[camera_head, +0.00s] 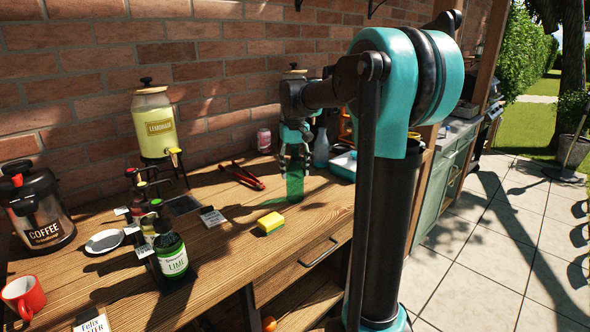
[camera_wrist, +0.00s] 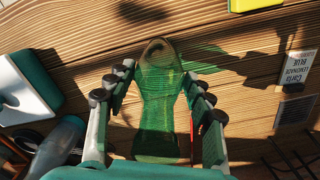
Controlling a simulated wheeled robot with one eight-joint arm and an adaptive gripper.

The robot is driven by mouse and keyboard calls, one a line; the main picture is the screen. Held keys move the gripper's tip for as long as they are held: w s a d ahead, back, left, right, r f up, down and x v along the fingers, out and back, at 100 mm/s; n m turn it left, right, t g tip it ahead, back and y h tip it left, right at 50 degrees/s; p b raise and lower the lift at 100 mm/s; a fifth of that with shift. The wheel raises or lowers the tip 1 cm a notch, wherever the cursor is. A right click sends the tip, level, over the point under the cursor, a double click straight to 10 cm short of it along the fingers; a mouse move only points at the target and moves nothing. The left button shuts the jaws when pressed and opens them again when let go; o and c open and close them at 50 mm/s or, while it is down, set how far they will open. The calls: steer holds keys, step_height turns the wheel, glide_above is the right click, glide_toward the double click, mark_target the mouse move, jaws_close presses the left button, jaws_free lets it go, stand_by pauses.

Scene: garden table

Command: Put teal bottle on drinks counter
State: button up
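A translucent green-teal bottle (camera_head: 295,186) is upright at the wooden counter (camera_head: 245,258), directly below my gripper (camera_head: 294,150). In the wrist view the bottle (camera_wrist: 159,105) lies between the two fingers of my gripper (camera_wrist: 158,80). The fingers are spread, with narrow gaps on both sides, so the gripper looks open around it. I cannot tell whether its base touches the wood. A grey-blue bottle (camera_head: 321,150) stands behind and right; it also shows at lower left in the wrist view (camera_wrist: 58,146).
A yellow sponge (camera_head: 270,223), red-handled tool (camera_head: 243,176) and small sign (camera_head: 212,216) lie near. A lemonade dispenser (camera_head: 154,125), lime bottle (camera_head: 171,252), coffee dispenser (camera_head: 38,210) and red mug (camera_head: 23,296) stand left. Bare wood lies around the sponge.

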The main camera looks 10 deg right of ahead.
steer(key=o, duration=0.3)
step_height(320, 180, up, 12)
steer(key=shift+a+r, duration=0.1)
steer(key=shift+r, duration=0.05)
stand_by(0.4)
